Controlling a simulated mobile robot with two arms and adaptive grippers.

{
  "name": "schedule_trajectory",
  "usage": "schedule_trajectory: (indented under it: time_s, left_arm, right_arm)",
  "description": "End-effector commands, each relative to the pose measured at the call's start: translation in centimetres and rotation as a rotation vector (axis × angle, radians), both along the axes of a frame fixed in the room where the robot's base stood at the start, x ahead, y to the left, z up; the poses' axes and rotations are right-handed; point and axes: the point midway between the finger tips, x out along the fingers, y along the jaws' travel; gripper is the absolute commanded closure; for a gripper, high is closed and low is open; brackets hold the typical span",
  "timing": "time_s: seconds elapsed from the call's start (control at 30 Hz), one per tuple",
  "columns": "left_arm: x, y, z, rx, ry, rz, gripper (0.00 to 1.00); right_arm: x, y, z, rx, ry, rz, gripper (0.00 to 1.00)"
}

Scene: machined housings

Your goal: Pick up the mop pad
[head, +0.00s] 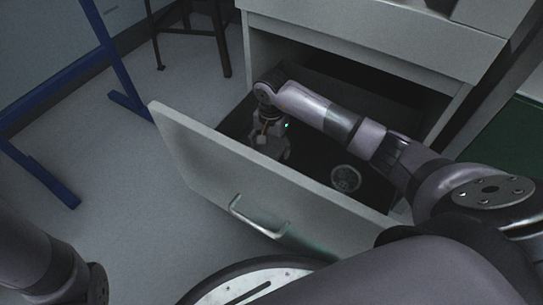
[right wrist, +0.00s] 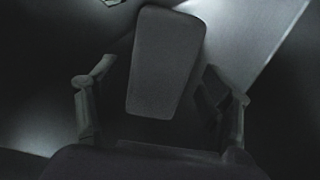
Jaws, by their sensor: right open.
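The mop pad (right wrist: 164,62) looks like a grey, rounded rectangular block in the right wrist view. It lies between and ahead of the two fingers of my right gripper (right wrist: 162,100), with dark gaps on both sides, so the fingers do not appear to touch it. In the head view my right gripper (head: 272,152) points down inside the open drawer (head: 240,175). It is open. I cannot clearly tell the pad from the gripper in the head view. My left gripper is out of view; only part of my left arm shows at the lower left.
A round, patterned light object (head: 345,178) lies in the drawer to the right of the gripper. The drawer front with its handle (head: 258,217) stands pulled out from the grey cabinet (head: 370,40). A blue frame (head: 125,60) and a dark stool (head: 190,30) stand at the left.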

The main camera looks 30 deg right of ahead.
Motion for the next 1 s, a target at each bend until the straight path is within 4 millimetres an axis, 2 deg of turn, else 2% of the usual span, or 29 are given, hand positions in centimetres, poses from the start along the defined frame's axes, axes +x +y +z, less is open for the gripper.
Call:
schedule_trajectory:
  time_s: [0.03, 0.07, 0.33, 1.0]
  left_arm:
    - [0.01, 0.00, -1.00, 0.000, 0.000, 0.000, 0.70]
    - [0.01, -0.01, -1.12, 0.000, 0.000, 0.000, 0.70]
    - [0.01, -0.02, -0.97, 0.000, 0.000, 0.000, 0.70]
    - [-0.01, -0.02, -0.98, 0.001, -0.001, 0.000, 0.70]
  right_arm:
    - [-0.07, -0.02, -1.21, 0.000, 0.001, 0.000, 0.27]
    - [-0.05, -0.04, -1.37, -0.001, 0.001, 0.000, 0.27]
    - [0.00, -0.08, -1.26, -0.001, -0.001, 0.000, 0.27]
    - [-0.01, -0.09, -1.26, -0.001, 0.000, 0.000, 0.71]
